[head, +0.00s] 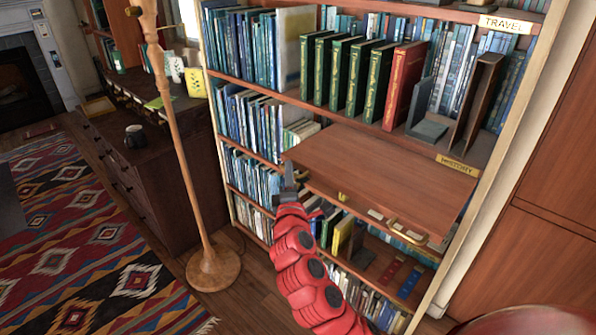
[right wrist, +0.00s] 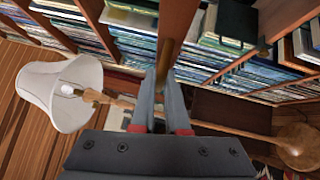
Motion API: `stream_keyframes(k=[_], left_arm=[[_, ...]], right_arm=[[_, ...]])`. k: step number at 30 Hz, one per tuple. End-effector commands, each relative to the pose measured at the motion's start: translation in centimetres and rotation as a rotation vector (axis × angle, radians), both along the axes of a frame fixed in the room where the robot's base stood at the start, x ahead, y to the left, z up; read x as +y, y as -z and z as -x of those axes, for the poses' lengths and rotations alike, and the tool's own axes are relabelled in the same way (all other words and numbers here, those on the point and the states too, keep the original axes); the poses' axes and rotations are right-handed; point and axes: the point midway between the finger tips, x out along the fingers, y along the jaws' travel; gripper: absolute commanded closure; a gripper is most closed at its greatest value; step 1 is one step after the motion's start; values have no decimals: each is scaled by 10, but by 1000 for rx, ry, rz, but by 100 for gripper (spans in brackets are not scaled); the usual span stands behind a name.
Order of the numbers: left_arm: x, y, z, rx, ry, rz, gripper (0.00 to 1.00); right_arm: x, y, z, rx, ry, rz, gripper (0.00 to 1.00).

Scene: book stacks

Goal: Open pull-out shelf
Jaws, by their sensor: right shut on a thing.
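The pull-out shelf (head: 390,170) is a flat reddish-brown board. It sticks out of the bookcase under the row of green and red books. Brass fittings show along its front edge, among them a curved handle (head: 407,232) toward the right. My right gripper (head: 288,181) is at the shelf's left front corner, on a red arm from below. In the right wrist view its fingers (right wrist: 169,115) are shut around a narrow brass piece (right wrist: 168,58) at the end of a brown board. The fingers hide part of the grip. My left gripper is not in view.
The bookcase (head: 456,149) is full of books above and below the shelf. A wooden floor lamp (head: 190,160) stands to the left, beside a dark cabinet (head: 150,170). A patterned rug (head: 90,240) covers the floor at left. Wooden panelling (head: 540,200) is at right.

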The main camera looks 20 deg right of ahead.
Motion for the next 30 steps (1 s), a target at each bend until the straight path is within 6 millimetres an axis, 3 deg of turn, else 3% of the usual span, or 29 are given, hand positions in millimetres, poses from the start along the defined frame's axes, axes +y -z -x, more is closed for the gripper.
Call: stream_keyframes(k=[10, 11, 13, 23, 30], left_arm=[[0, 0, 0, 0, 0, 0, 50], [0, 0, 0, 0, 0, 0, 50], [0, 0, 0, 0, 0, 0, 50], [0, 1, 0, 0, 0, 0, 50], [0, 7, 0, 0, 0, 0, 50]], right_arm=[[3, -1, 0, -2, -4, -1, 100], [3, -1, 0, -2, -4, -1, 86], [3, -1, 0, -2, -3, 0, 75], [3, 0, 4, -1, 0, 1, 75], [18, 7, 38, 0, -3, 2, 75]])
